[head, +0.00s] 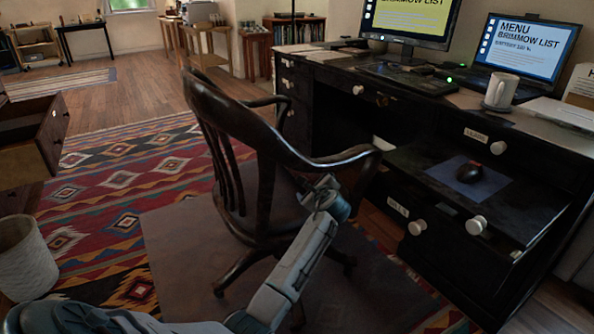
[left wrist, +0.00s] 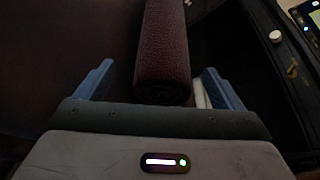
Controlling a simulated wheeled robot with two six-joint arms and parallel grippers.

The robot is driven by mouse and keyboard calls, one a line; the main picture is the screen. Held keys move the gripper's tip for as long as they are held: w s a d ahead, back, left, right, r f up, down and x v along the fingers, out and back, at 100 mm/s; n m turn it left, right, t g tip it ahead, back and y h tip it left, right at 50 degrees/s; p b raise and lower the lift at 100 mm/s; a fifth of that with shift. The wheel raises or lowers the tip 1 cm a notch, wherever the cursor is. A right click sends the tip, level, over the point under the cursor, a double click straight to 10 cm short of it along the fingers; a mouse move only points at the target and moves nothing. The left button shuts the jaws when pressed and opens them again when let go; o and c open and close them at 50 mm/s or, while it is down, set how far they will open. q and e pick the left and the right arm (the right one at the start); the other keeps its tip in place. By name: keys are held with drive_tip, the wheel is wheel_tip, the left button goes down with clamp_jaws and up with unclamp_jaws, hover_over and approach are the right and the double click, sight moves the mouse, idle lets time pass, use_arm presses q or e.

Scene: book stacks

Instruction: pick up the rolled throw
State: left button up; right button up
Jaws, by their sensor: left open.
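The rolled throw (left wrist: 163,45) is a dark maroon, textured roll in the left wrist view. Its near end lies between the two blue fingers of my left gripper (left wrist: 157,82), with a gap on each side, wider on the left. The fingers are spread apart and not closed on it. In the head view my left gripper (head: 329,192) is at the right side of the wooden armchair (head: 263,205), below its armrest. I cannot make out the throw in the head view; the chair's arm and back hide much of the seat. My right gripper is not in view.
A black desk (head: 345,118) with open drawers and pale knobs stands close on the right. A monitor, a laptop and a white mug (head: 501,92) are on it. A woven basket (head: 26,258) stands at left on a patterned rug (head: 120,180). The floor behind the chair is clear.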

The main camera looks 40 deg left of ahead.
use_arm(q)
drive_tip(key=b+x, duration=0.2)
drive_tip(key=x, duration=0.3)
drive_tip(key=shift+w+a, duration=0.25)
drive_tip(key=shift+a, duration=0.1)
drive_tip(key=c, duration=0.9)
drive_tip(key=shift+r, duration=0.15)
